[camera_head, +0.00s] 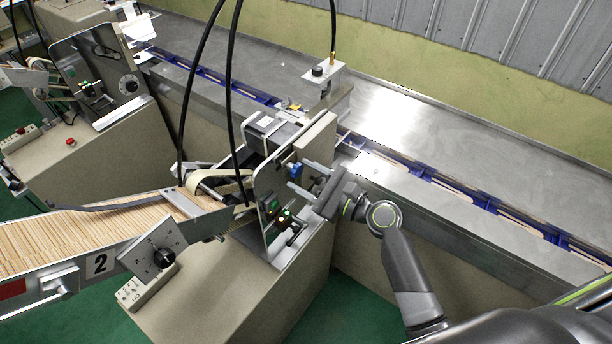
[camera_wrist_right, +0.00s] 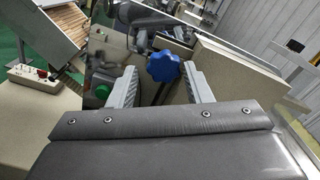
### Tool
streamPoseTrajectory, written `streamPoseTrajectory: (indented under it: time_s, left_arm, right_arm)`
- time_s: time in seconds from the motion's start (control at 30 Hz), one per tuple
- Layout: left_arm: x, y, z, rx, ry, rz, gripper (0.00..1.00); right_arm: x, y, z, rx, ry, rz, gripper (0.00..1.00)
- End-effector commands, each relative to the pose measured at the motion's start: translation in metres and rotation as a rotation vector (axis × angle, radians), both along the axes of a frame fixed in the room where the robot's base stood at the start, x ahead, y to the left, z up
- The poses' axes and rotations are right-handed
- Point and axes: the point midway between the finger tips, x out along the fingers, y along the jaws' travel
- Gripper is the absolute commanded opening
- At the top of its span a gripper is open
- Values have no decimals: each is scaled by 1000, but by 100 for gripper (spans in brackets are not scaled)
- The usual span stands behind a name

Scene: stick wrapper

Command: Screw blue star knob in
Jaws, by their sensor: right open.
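The blue star knob (camera_wrist_right: 162,66) shows in the right wrist view just beyond and between the two fingers of my right gripper (camera_wrist_right: 162,87). A dark shaft runs down from the knob. In the head view the blue knob (camera_head: 296,170) is small, on the near side of the machine's upright metal plate (camera_head: 262,195). My right gripper (camera_head: 304,178) is open, with its fingers pointing left toward the knob. Nothing is held between the fingers. I cannot tell whether the fingers reach around the knob. My left gripper is not in view.
A feeder with wooden sticks (camera_head: 90,235) lies left of the machine. A conveyor (camera_head: 430,178) with blue carriers runs behind it. A green button (camera_wrist_right: 102,91) is close to the left finger. Black cables (camera_head: 228,90) hang over the machine. A second machine (camera_head: 95,75) stands at upper left.

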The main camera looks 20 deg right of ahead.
Motion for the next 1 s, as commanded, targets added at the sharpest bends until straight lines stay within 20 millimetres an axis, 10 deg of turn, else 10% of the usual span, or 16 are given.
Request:
streamPoseTrajectory:
  time_s: [1.0]
  left_arm:
    - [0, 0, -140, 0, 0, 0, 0]
  right_arm:
    - [1, 0, -3, -1238, -977, 3, 45]
